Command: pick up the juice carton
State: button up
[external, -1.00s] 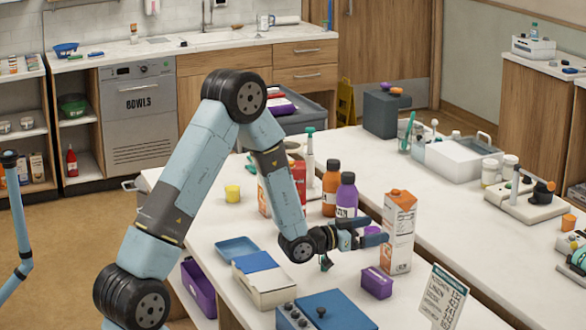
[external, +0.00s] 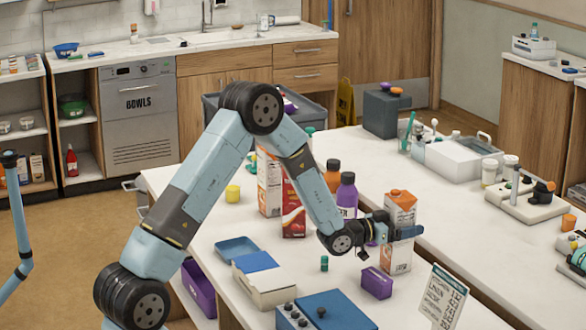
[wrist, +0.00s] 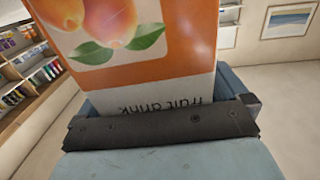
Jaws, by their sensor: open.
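The juice carton (external: 398,258), white and orange with a gable top and an orange cap, stands upright on the right side of the white table. My gripper (external: 403,233) is at its upper half, with a blue finger across the carton's near face. In the wrist view the carton (wrist: 140,40) fills the upper middle, with fruit pictures and the words "fruit drink" upside down. It stands right beyond the dark gripper edge, with blue finger parts at both sides. The jaws are open; the carton's far side and any contact are hidden.
A purple box (external: 376,283) sits just left of the carton's foot. A sign card (external: 443,297) stands in front at right.

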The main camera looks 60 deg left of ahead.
jog(key=c, duration=1.8)
jog(key=shift+r, duration=0.1)
grip_shut()
